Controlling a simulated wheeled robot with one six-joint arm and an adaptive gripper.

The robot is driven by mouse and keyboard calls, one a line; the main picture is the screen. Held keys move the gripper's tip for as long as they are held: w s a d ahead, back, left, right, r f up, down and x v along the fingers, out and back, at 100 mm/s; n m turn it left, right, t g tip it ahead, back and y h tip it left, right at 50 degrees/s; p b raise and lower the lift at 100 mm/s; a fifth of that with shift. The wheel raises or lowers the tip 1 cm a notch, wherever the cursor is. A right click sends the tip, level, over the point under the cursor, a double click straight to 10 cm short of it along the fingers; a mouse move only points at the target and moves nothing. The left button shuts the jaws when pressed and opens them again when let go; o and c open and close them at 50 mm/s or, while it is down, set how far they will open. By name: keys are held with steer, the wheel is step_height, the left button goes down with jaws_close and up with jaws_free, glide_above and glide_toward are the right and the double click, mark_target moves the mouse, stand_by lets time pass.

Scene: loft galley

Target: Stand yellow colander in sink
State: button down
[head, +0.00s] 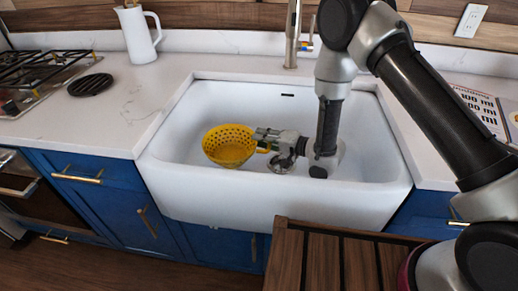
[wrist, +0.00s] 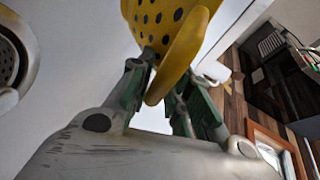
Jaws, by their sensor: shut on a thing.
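The yellow colander (head: 229,146) is in the white sink (head: 187,130), toward its left front part. It looks upright, with its open top facing up. My gripper (head: 266,142) comes in from the right and is shut on the colander's right-hand handle. In the wrist view, the gripper's fingers (wrist: 154,92) close on the yellow handle, and part of the perforated colander (wrist: 160,20) shows above. I cannot tell whether the colander's base touches the sink floor. The drain (head: 281,165) shows below and right of the gripper; its ring also shows in the wrist view (wrist: 28,50).
The faucet (head: 292,35) stands behind the sink. A white pitcher (head: 138,35), a black trivet (head: 90,84) and a gas hob (head: 40,75) are on the left counter. A printed sheet (head: 480,108) lies on the right. A slatted wooden surface (head: 325,262) is in front.

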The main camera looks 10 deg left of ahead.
steer(key=shift+f, duration=1.95)
steer(key=c, duration=1.3)
jaws_free()
steer(key=shift+f, duration=0.1)
steer(key=shift+d, duration=0.3)
steer(key=v, duration=1.1)
steer(key=shift+s+d+r, duration=0.15)
steer(key=shift+d+r, duration=0.05)
steer(key=shift+r, duration=0.05)
